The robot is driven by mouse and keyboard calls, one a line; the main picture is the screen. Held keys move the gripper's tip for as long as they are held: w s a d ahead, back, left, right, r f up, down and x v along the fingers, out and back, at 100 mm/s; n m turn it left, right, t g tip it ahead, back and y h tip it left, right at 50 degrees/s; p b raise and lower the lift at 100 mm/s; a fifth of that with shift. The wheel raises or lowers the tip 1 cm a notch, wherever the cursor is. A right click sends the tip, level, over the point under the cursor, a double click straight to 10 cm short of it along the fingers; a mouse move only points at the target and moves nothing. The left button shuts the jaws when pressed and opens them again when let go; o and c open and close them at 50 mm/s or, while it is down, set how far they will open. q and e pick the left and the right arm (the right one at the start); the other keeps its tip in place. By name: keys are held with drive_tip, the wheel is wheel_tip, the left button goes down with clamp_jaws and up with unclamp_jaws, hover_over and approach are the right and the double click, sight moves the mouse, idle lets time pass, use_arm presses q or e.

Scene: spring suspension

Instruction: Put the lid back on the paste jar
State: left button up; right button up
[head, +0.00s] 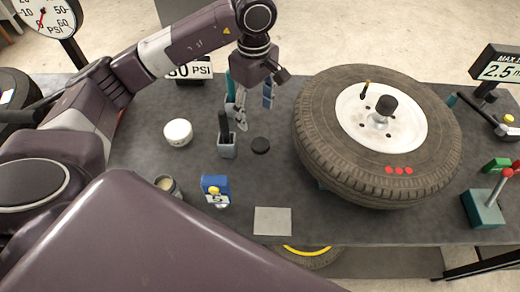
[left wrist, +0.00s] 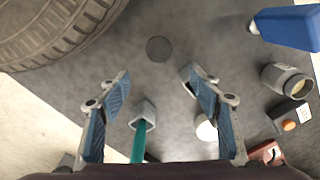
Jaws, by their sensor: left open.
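The lid looks to be the dark round disc (head: 260,145) lying flat on the grey bench; it also shows in the left wrist view (left wrist: 158,49). The paste jar (head: 166,185) stands upright and open to its left and nearer me, with pale paste inside; it shows at the right of the left wrist view (left wrist: 287,78). My left gripper (head: 254,103) is open and empty, pointing down above the bench, just beyond the disc. In the left wrist view its fingers (left wrist: 157,76) are spread either side of the disc's line, apart from it. My right gripper is not in view.
A grey holder (head: 227,150) with upright handles stands close left of the disc. A wheel (head: 320,150) lies to the right. A white round container (head: 178,133), a blue box (head: 215,190) and a grey plate (head: 272,221) are nearby. Bench between disc and plate is clear.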

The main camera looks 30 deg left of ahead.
sight(256, 142)
use_arm(q)
wheel_tip(256, 142, down, 4)
drive_tip(key=shift+r+b, duration=0.25)
drive_tip(key=shift+b, duration=0.95)
drive_tip(key=shift+f, duration=0.1)
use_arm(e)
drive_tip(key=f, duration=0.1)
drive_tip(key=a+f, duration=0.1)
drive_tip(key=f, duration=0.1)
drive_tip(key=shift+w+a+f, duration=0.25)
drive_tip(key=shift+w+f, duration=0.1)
use_arm(q)
drive_tip(key=shift+s+d+f, duration=0.1)
drive_tip(key=shift+f, duration=1.2)
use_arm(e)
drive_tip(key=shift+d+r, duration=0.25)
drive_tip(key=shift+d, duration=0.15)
